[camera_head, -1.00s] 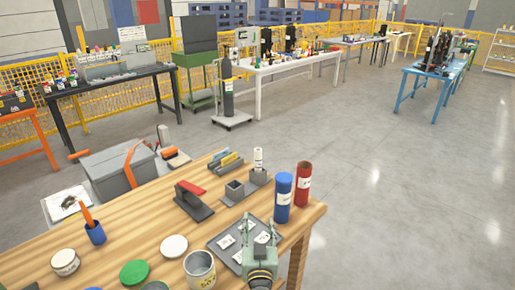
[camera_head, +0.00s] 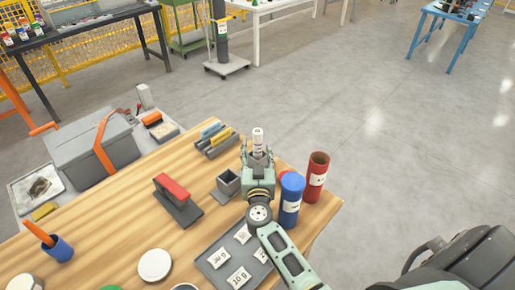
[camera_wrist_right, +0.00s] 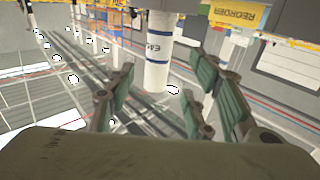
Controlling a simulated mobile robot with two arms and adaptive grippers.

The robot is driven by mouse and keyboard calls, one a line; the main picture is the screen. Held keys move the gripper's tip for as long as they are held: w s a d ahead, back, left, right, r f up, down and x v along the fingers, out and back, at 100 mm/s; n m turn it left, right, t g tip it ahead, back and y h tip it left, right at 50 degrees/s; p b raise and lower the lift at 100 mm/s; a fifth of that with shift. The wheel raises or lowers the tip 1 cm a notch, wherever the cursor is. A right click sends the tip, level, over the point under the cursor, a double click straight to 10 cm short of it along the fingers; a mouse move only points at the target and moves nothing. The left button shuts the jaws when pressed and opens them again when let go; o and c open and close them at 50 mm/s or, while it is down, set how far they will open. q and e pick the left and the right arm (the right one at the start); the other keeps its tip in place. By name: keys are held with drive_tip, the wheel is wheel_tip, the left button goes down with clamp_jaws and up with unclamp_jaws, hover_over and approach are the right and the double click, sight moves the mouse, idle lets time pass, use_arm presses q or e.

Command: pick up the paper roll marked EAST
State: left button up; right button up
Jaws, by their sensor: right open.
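The white paper roll (camera_head: 258,138) stands upright at the table's far edge. In the right wrist view the roll (camera_wrist_right: 158,50) has blue bands and lettering that starts "EA"; the rest is turned out of sight. My right gripper (camera_head: 257,156) is at the roll and hides its lower part and its holder in the head view. In the right wrist view its green fingers (camera_wrist_right: 165,85) are open, with the roll between or just beyond them; contact cannot be told. My left gripper is not in view.
A blue tube (camera_head: 291,205) and a red tube (camera_head: 316,180) stand close to the right of my right arm. A grey square holder (camera_head: 228,186), a red-topped block (camera_head: 177,203) and a grey tray (camera_head: 212,262) are to the left or nearer.

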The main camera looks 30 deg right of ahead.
sight(258, 144)
drive_tip(key=x, duration=0.4)
drive_tip(key=shift+w+d+f, duration=0.2)
drive_tip(key=shift+d+f, duration=0.1)
drive_tip(key=shift+d, duration=0.05)
drive_tip(key=shift+s+a+r, duration=0.1)
drive_tip(key=shift+r, duration=0.05)
drive_tip(key=shift+c, duration=0.5)
clamp_jaws()
